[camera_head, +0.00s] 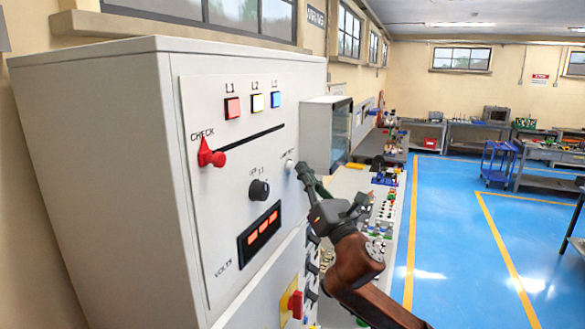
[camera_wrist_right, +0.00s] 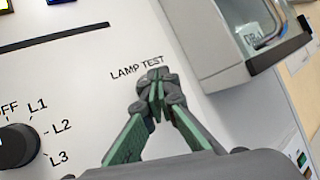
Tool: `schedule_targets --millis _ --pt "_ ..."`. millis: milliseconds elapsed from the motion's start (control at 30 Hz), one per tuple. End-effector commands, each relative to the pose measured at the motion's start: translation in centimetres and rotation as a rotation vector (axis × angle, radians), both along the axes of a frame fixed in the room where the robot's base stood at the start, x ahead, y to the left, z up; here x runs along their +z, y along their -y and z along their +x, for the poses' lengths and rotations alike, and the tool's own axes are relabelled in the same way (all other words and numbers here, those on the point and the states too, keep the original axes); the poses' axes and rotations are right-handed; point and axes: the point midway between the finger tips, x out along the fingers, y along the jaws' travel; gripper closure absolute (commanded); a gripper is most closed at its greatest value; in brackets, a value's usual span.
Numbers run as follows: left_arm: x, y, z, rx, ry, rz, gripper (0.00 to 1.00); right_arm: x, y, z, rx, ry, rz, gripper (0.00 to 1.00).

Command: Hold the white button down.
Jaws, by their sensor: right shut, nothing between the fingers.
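The small white button (camera_head: 289,164) sits on the light grey panel of the cabinet, right of the black knob. My right gripper (camera_head: 302,168) is shut and empty, with its fingertips at the button's right side in the head view. In the right wrist view the closed fingertips (camera_wrist_right: 156,84) point at the panel just under the "LAMP TEST" label and hide the button. Whether they touch or press it I cannot tell. My left gripper is not in view.
The panel has red, yellowish and blue lamps (camera_head: 257,102), a red CHECK lever (camera_head: 211,154), a black knob (camera_head: 259,190) and an orange-lit voltmeter display (camera_head: 260,236). A glass-fronted box (camera_head: 327,135) stands close right of the button. Blue floor (camera_head: 460,230) lies clear to the right.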

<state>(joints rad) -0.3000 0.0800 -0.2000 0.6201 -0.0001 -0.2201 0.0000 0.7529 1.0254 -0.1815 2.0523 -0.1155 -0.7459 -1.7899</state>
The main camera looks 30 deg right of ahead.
Motion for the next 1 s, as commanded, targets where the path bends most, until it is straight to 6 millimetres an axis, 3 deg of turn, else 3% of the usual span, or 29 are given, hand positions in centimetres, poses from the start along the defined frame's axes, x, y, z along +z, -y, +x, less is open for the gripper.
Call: schedule_targets --millis 467,1000 --pt "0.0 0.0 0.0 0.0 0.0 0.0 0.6 0.0 0.6 -0.6 -0.002 0.002 -0.001 1.0" --pt "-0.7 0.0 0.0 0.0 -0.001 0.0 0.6 0.0 3.5 -4.1 -0.001 0.001 -0.002 1.0"
